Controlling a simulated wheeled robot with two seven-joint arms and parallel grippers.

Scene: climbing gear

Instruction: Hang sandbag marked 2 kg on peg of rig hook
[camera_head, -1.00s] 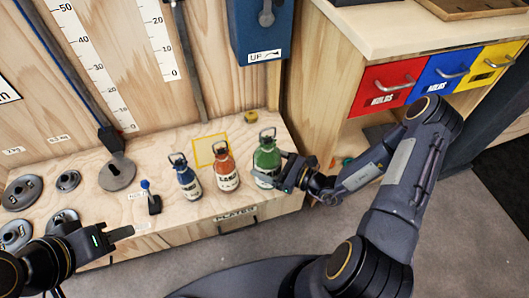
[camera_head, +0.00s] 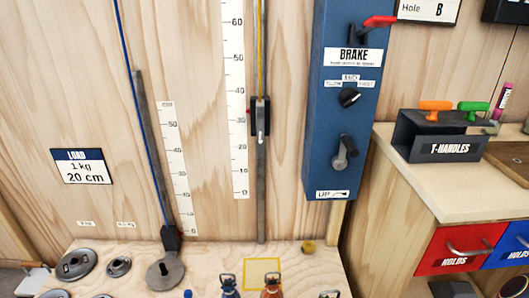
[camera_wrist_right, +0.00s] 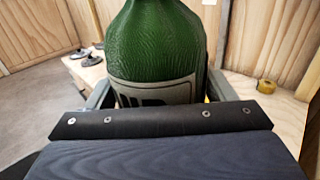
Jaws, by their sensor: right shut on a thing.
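The green sandbag (camera_wrist_right: 160,45) fills the right wrist view, upright, its pale label mostly cut off and its weight mark unreadable. My right gripper (camera_wrist_right: 158,88) is shut on it, with a finger on either side. A dark handle top (camera_head: 330,294), likely the green bag's, shows at the bottom edge of the head view. A black carriage (camera_head: 260,116) with a small metal piece, possibly the rig hook, sits on the vertical rail under a yellow cord; its peg is not clear. Tops of a blue sandbag (camera_head: 229,286) and an orange sandbag (camera_head: 272,285) show below. My left gripper is out of view.
A blue brake box (camera_head: 345,100) with levers stands right of the rail. A blue cord ends at a grey round plate (camera_head: 165,272) at left. Weight plates (camera_head: 76,264) lie on the bench. A T-handle holder (camera_head: 445,140) stands on the right cabinet.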

